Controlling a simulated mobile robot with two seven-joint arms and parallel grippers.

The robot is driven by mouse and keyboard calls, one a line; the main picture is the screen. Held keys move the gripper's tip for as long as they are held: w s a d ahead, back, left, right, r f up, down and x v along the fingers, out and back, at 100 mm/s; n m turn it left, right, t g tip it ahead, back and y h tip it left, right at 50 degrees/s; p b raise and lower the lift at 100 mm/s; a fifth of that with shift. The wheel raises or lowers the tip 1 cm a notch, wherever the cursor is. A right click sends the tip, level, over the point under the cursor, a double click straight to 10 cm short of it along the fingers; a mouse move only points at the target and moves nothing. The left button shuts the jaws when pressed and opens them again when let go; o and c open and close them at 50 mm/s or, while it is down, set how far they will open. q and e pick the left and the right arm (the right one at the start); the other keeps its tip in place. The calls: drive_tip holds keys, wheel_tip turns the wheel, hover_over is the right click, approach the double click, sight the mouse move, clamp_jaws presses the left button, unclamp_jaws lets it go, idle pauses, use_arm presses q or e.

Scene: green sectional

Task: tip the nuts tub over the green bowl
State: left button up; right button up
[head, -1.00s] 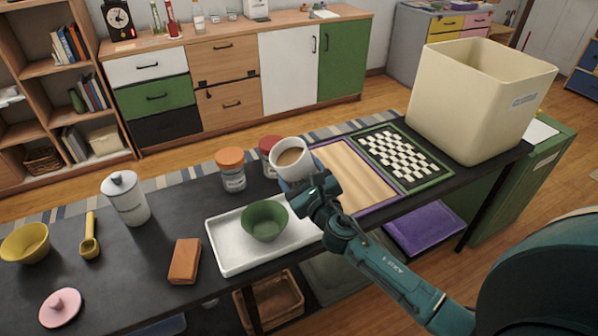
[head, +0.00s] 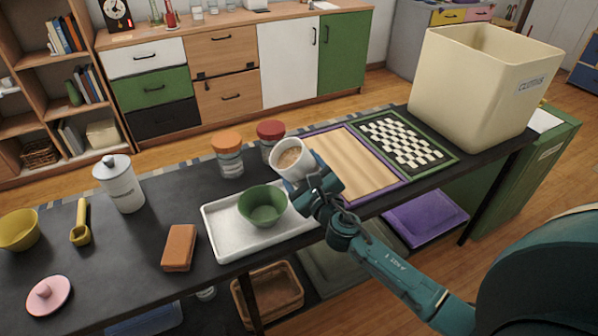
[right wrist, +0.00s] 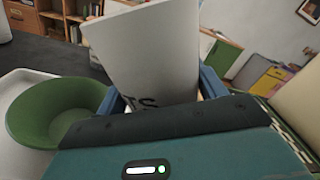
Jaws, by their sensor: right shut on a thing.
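The nuts tub (head: 284,164) is a white tub with brown contents showing at its open top. My right gripper (head: 314,181) is shut on it and holds it above the right end of the white tray, tilted a little to the left. In the right wrist view the tub (right wrist: 150,55) stands between the blue fingers (right wrist: 160,92), with part of dark lettering visible. The green bowl (head: 263,208) sits upright on the white tray (head: 226,246), left of and below the tub. It also shows in the right wrist view (right wrist: 40,112) and looks empty. My left gripper is not in view.
Two jars, orange-lidded (head: 228,158) and red-lidded (head: 270,138), stand behind the tray. A brown block (head: 179,247), white canister (head: 121,184), yellow scoop (head: 80,228), yellow bowl (head: 18,232) and pink lid (head: 48,296) are left. A checkered board (head: 405,143) and cream bin (head: 470,95) are right.

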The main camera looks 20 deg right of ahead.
drive_tip(key=shift+d+f+n+b, duration=0.15)
drive_tip(key=shift+f+n+b, duration=0.15)
drive_tip(key=shift+f+n, duration=0.15)
idle(0.4)
drive_tip(key=shift+d+f+n, duration=0.1)
drive_tip(key=shift+f+n, duration=0.05)
drive_tip(key=shift+n, duration=0.3)
drive_tip(key=shift+d+f+n, duration=0.1)
drive_tip(key=shift+f+n, duration=0.05)
drive_tip(key=shift+n, duration=0.25)
drive_tip(key=shift+p, duration=0.3)
